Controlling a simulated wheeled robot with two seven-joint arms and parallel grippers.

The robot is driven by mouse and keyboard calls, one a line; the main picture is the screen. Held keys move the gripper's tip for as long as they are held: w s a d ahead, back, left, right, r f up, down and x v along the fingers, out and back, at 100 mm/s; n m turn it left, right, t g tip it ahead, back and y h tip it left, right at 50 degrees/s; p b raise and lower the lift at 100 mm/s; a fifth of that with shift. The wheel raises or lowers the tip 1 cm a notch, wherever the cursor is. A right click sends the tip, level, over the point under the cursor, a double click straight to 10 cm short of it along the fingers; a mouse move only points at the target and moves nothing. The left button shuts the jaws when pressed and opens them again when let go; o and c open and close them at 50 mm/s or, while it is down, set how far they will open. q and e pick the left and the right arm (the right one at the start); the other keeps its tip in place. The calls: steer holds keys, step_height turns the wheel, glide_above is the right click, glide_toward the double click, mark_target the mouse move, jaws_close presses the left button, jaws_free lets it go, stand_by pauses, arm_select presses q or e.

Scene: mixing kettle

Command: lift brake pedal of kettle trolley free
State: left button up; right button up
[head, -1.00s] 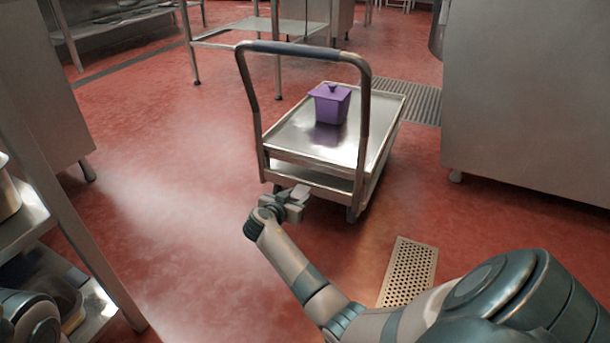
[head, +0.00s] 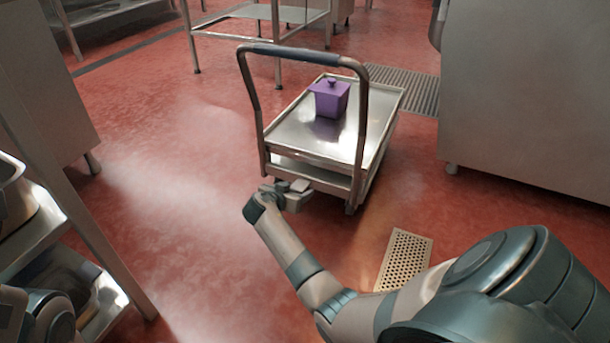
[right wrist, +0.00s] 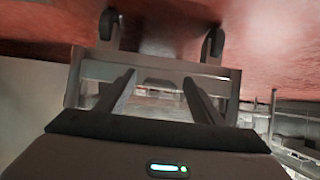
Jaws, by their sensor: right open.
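The steel trolley (head: 391,104) stands on the red floor, with its dark-gripped push handle (head: 305,52) facing me. A small pale plate, seemingly the brake pedal (head: 300,185), shows low at the trolley's near end. My right gripper (head: 290,197) is at that plate, low beneath the handle side. In the right wrist view, the right gripper's fingers (right wrist: 160,85) are apart, with the trolley's lower frame (right wrist: 85,70) beyond them. I cannot tell whether the pedal lies between or touches the fingers. My left gripper is out of view.
A purple lidded box (head: 329,98) sits on the trolley's top. Trolley wheels (right wrist: 213,43) show in the right wrist view. A floor drain grate (head: 404,260) lies to the right. A steel shelf (head: 110,300) stands at left. Open floor lies left of the trolley.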

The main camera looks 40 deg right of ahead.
steer(key=shift+p+v, duration=1.5)
steer(key=shift+v, duration=1.05)
